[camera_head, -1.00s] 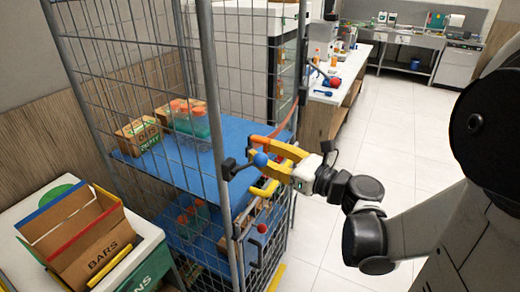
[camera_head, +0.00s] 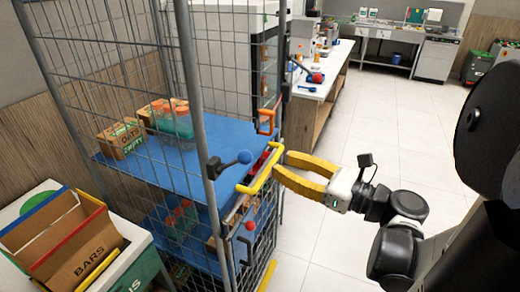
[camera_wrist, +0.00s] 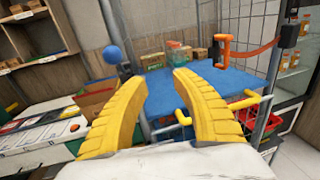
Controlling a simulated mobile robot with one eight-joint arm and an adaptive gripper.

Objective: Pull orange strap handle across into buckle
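The orange strap handle (camera_head: 265,121) is by the right front post of the cage trolley, and its fingers-wide loop is empty. In the wrist view the handle (camera_wrist: 223,50) is joined to a short orange-red strap (camera_wrist: 256,50) running right to a dark fitting. The dark buckle with a blue-balled lever (camera_head: 230,163) is on the left front post; its blue ball (camera_wrist: 113,54) shows in the wrist view. My gripper (camera_head: 283,165), with yellow fingers, is open and empty, in front of the trolley, below and right of the handle. The wrist view shows a gap between the fingertips (camera_wrist: 159,80).
A yellow bar (camera_head: 262,172) crosses the trolley front near my fingertips. A blue shelf (camera_head: 215,135) bears cartons and orange-topped bottles. A second lever with a red ball (camera_head: 249,227) is lower down. Open floor (camera_head: 395,130) lies right.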

